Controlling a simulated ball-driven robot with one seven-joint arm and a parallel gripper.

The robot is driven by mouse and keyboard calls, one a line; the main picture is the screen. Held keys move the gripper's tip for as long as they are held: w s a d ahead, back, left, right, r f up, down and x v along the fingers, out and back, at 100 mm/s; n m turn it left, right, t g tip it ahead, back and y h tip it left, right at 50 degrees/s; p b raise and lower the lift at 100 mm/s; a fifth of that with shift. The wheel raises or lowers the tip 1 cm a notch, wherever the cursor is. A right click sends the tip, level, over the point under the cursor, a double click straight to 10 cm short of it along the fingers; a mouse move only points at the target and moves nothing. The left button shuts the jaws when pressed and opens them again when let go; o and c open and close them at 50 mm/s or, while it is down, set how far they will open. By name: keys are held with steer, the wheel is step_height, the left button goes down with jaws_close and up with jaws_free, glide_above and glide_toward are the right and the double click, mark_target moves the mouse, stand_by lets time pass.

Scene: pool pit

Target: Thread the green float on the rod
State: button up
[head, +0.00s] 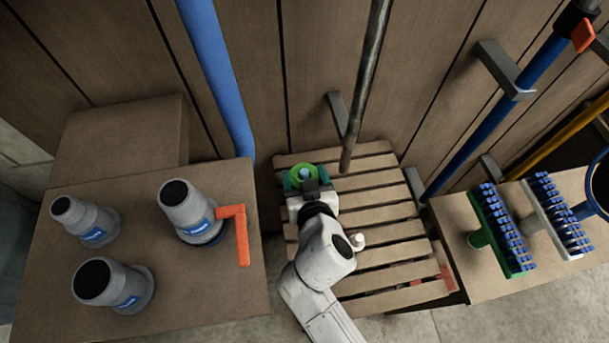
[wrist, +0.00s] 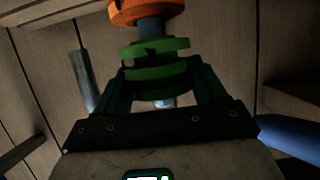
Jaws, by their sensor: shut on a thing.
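The green float (head: 296,168) is a green ring over the slatted table's far left corner. My gripper (head: 307,182) is shut on it, and the wrist view shows the float (wrist: 155,73) between the two fingers (wrist: 160,88). A blue-grey rod (wrist: 151,30) runs from an orange float (wrist: 140,10) to the green one. The rod's bluish top (head: 304,173) shows in the green ring's middle, so the ring appears to be around the rod, apart from the orange float. The rod's foot is hidden.
The slatted table (head: 385,255) is mostly clear. A dark pole (head: 365,85) stands just right of my gripper, and a blue pipe (head: 218,80) rises at left. Grey pump bodies (head: 186,210) stand on the left box. Brushes (head: 500,230) lie at right.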

steer(key=shift+f+b, duration=0.6)
steer(key=shift+f, duration=0.1)
steer(key=o, duration=1.1)
steer(key=shift+s, duration=0.1)
steer(key=shift+p+v, duration=1.15)
steer(key=shift+v, duration=4.3)
steer(key=shift+d, duration=0.1)
